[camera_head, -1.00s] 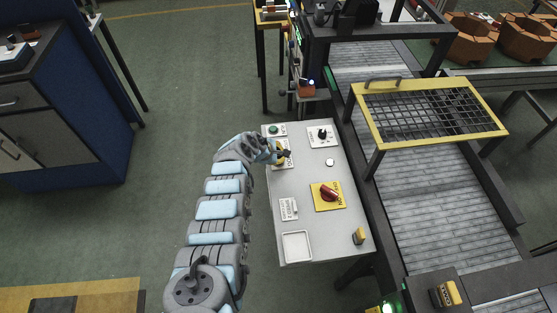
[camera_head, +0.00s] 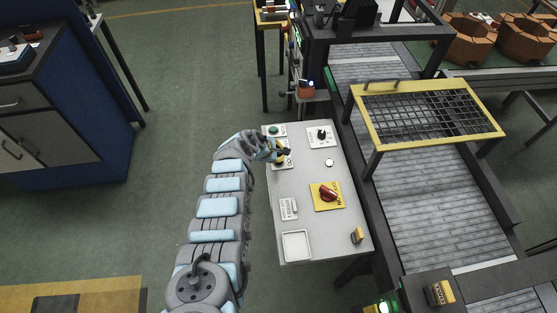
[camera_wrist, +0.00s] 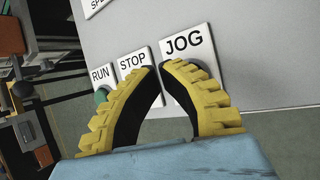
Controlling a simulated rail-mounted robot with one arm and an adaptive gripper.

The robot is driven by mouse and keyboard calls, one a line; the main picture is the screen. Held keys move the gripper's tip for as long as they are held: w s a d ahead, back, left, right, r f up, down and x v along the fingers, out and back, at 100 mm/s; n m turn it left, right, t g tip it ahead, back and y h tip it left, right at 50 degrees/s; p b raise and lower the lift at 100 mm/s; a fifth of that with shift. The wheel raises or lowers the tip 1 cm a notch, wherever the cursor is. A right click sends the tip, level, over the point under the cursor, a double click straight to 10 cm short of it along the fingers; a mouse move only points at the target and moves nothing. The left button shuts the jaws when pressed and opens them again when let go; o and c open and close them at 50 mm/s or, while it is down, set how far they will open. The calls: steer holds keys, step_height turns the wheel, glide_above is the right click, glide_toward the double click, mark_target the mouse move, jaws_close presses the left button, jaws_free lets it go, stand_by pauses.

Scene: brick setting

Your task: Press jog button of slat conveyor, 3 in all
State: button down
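The control panel (camera_head: 308,220) of the slat conveyor (camera_head: 435,195) is a light grey board beside the belt. In the head view my gripper (camera_head: 283,154) is over the panel's upper left.
The panel also carries a black knob (camera_head: 321,134), a red rotary switch (camera_head: 328,193) on a yellow plate and an empty white tray (camera_head: 296,245). A yellow-framed mesh guard (camera_head: 430,110) stands over the conveyor. A blue cabinet (camera_head: 90,120) is at left.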

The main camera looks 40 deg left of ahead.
steer(key=shift+r+p, duration=2.55)
steer(key=shift+p, duration=0.05)
steer(key=shift+f, duration=0.1)
